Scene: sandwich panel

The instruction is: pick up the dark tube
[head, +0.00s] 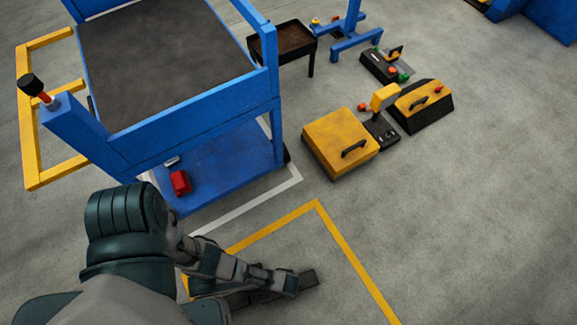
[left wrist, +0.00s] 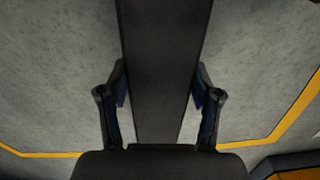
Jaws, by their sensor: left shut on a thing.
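The dark tube (head: 309,279) is a long, straight, near-black bar low in the head view, inside the corner of a yellow floor line. My left gripper (head: 284,284) is at the tube, with a short end sticking out to its right and another stretch showing to its left under my arm. In the left wrist view the tube (left wrist: 164,40) runs up the middle between the two fingers of the left gripper (left wrist: 160,88), which is shut on it. Whether the tube touches the floor is unclear. My right gripper is not in view.
A blue cart (head: 190,79) with a dark top stands at upper left, with a red item (head: 180,182) on its lower shelf. A yellow-topped box (head: 341,138), a black-and-yellow case (head: 421,104) and a dark tray stand (head: 283,42) stand beyond. The floor at right is clear.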

